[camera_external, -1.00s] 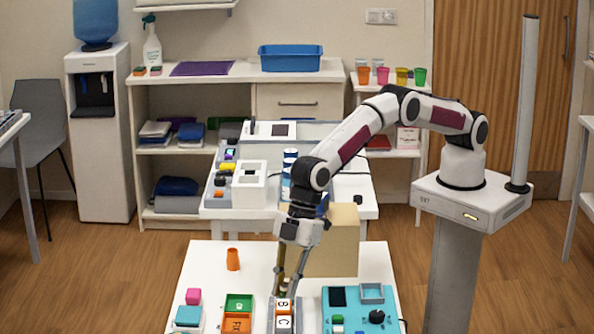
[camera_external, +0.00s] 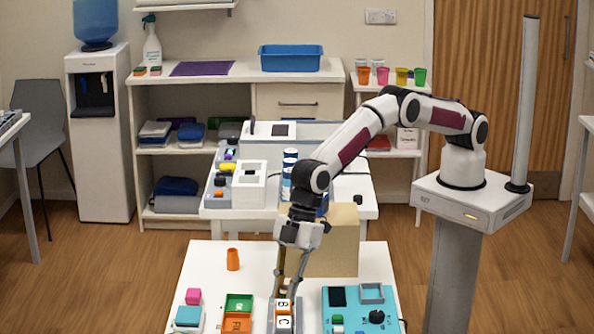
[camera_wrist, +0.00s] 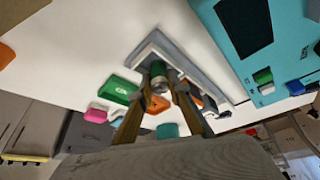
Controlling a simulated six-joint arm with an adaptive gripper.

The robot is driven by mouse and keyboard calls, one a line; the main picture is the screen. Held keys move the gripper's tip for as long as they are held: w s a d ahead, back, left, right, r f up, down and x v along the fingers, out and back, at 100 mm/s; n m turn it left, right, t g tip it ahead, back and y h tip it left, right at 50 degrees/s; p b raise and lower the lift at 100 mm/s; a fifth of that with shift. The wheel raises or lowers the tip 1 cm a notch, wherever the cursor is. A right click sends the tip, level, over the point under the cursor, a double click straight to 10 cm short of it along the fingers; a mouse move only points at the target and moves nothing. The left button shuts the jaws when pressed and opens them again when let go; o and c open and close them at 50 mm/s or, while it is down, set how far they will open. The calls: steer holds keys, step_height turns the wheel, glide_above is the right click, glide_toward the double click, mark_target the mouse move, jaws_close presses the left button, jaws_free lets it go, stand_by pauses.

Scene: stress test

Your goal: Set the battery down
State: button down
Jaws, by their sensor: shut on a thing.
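In the wrist view a green and silver battery (camera_wrist: 158,74) sits between the two fingers of my gripper (camera_wrist: 160,92), which are shut on it. The battery is at the long grey and white holder (camera_wrist: 188,62); I cannot tell whether it touches the holder's floor. In the external view my gripper (camera_external: 289,284) points down at the back end of the holder, behind the blocks marked B (camera_external: 283,306) and C (camera_external: 284,323). The battery cannot be made out clearly there.
A turquoise panel (camera_external: 350,311) is on the right. A cardboard box (camera_external: 335,245) stands close behind my gripper. An orange cup (camera_external: 233,259) stands back left.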

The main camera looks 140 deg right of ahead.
steer(key=shift+s+f, duration=0.2)
steer(key=shift+f, duration=0.6)
steer(key=c, duration=1.8)
jaws_free()
steer(key=shift+f, duration=0.1)
steer(key=shift+s, duration=0.1)
steer(key=shift+w+r+v, duration=0.1)
steer(key=shift+w+v, duration=0.1)
steer(key=shift+v, duration=1.9)
steer(key=shift+w+r+v, duration=0.1)
steer(key=shift+w+v, duration=0.05)
steer(key=shift+v, duration=1.95)
steer(key=shift+w+r+v, duration=0.1)
steer(key=shift+w+v, duration=0.1)
steer(key=shift+v, duration=1.9)
steer(key=shift+d, duration=0.1)
